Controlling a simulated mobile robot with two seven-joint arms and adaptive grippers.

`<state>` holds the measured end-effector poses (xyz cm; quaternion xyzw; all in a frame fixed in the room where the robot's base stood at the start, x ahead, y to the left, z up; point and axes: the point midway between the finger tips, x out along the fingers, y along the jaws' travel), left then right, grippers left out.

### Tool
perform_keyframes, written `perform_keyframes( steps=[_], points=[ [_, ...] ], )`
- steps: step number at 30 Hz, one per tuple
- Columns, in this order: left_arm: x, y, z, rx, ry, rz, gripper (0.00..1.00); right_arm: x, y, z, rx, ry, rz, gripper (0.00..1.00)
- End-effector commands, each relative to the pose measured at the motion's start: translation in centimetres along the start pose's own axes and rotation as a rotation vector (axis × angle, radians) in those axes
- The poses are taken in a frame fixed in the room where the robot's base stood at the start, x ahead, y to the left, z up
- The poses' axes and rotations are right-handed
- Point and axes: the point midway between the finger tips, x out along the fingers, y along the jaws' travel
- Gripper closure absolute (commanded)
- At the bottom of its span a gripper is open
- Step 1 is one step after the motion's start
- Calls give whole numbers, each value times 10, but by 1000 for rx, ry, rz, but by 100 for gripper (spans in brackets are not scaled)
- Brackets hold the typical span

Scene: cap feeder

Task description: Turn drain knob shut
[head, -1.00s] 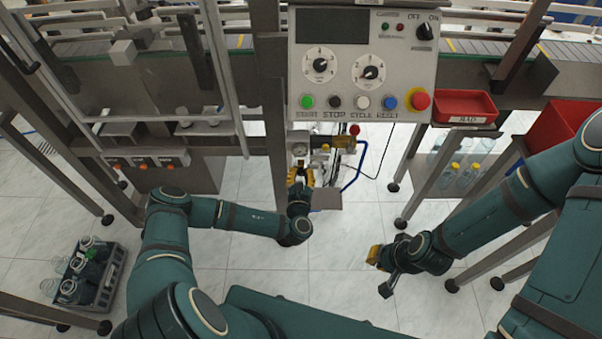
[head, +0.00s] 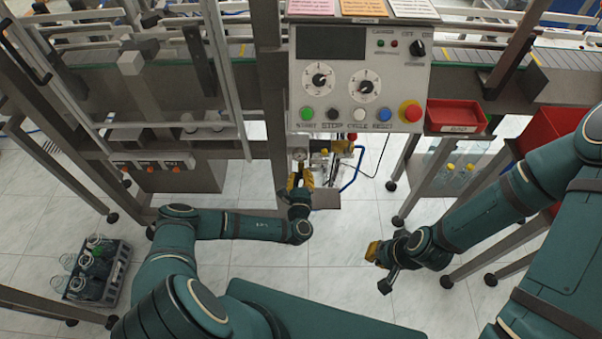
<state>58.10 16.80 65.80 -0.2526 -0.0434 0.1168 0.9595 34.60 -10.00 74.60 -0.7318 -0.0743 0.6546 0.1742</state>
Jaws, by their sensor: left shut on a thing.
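My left gripper (head: 300,178) has yellow fingers and reaches into the pipework below the control panel. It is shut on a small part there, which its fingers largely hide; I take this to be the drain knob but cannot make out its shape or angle. A round gauge (head: 299,154) and a brass fitting (head: 342,147) sit just above the fingers. A small red knob (head: 352,136) shows above the brass fitting, apart from the gripper. My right gripper (head: 378,254) hangs over the floor at the right, away from the pipework; its finger gap is unclear.
The control panel (head: 395,62) with dials and coloured buttons overhangs the pipework. A steel post (head: 276,120) stands just left of the gripper. A blue hose (head: 352,172) runs at its right. A bottle crate (head: 118,275) stands on the floor at left. Open floor lies between my arms.

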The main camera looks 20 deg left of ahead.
Motion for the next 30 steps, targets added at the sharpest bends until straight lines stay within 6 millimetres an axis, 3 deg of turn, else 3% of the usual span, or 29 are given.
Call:
perform_keyframes(
  steps=[18,30],
  points=[
    [0,0,0,-576,-24,4,100,-7,-3,1,1,-5,0,100],
    [0,0,0,-834,-34,4,100,-5,-2,1,0,-3,0,100]
  ],
)
